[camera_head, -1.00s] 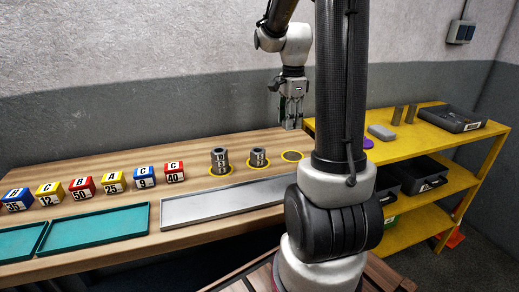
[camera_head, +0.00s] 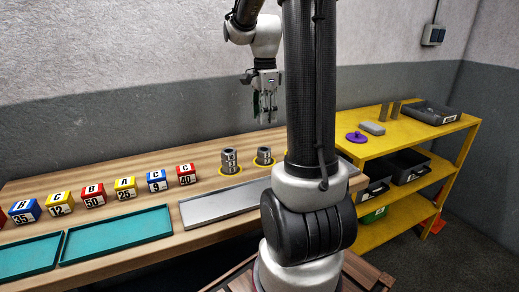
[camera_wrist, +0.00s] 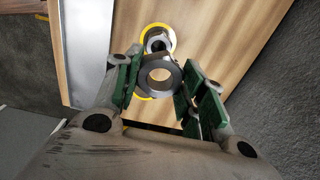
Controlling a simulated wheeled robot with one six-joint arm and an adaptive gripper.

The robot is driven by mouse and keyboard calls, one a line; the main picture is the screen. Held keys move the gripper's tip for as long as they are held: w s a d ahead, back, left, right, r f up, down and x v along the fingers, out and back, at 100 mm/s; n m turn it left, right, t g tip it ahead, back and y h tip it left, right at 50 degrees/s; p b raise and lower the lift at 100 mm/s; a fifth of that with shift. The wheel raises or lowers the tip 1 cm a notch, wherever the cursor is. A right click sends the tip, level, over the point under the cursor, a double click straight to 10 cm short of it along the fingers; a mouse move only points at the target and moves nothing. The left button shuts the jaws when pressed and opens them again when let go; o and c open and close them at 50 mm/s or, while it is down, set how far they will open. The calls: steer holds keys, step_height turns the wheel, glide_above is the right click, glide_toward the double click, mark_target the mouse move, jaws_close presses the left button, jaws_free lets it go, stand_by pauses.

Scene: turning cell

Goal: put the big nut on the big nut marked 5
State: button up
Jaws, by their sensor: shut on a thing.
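My gripper (camera_head: 265,108) is raised above the wooden bench, over the right-hand stack in the head view. In the wrist view my gripper (camera_wrist: 158,82) is shut on a grey big nut (camera_wrist: 160,91), its hole facing the camera. Beyond it, another steel nut (camera_wrist: 157,37) stands within a yellow ring, partly hidden by the held nut. In the head view a left nut stack (camera_head: 230,162) and a right nut stack (camera_head: 264,157) stand upright in yellow rings. They carry small labels, too small to read, so I cannot tell which is marked 5.
A shallow grey tray (camera_head: 226,205) lies in front of the stacks. Colored number blocks (camera_head: 124,188) and teal trays (camera_head: 120,234) are to the left. A yellow shelf (camera_head: 408,138) stands right, holding a purple lidded thing (camera_head: 355,137) and a dark bin (camera_head: 432,112).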

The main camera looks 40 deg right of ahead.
mark_target(264, 149)
step_height(264, 149, down, 10)
steer(key=shift+s+r, duration=0.1)
steer(key=shift+r, duration=0.15)
steer(key=shift+f, duration=0.15)
steer(key=o, duration=1.1)
steer(key=shift+o, duration=0.2)
